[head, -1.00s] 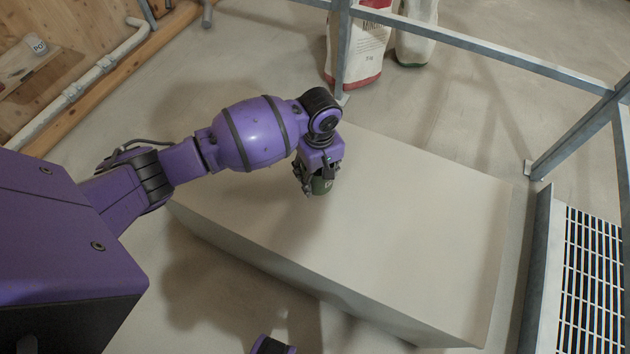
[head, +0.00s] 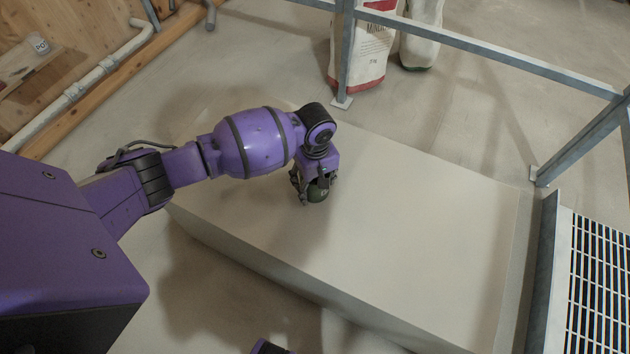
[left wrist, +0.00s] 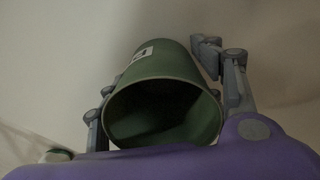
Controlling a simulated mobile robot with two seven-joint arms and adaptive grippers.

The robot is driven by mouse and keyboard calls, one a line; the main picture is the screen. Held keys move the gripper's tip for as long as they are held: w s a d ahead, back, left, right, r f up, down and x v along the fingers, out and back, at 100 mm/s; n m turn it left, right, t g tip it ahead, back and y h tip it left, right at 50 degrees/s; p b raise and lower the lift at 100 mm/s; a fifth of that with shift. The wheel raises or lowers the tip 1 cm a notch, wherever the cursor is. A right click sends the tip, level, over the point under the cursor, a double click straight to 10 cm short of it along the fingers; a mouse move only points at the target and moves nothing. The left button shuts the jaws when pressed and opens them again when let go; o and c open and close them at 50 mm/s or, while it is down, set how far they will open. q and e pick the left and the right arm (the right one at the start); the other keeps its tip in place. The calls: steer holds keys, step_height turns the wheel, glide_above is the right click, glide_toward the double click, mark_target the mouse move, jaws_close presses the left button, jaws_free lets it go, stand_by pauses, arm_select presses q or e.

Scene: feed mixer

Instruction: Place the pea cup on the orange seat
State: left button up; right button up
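A dark green cup (head: 318,193) is in my left gripper (head: 312,194), over the pale box in the head view. In the left wrist view the green cup (left wrist: 162,105) turns its open rim to the camera and has a small white label, too small to read. The fingers of my left gripper (left wrist: 165,95) stand on both sides of the cup and appear shut on it. The cup looks tilted in the head view; I cannot tell whether it touches the box. No orange seat is in view. My right gripper is not in view.
The large pale box (head: 420,240) has a clear top. A metal frame (head: 490,50) and feed sacks (head: 362,55) stand behind it. A grating (head: 598,280) lies at the right.

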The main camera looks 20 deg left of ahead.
arm_select(q)
steer(key=shift+o, duration=1)
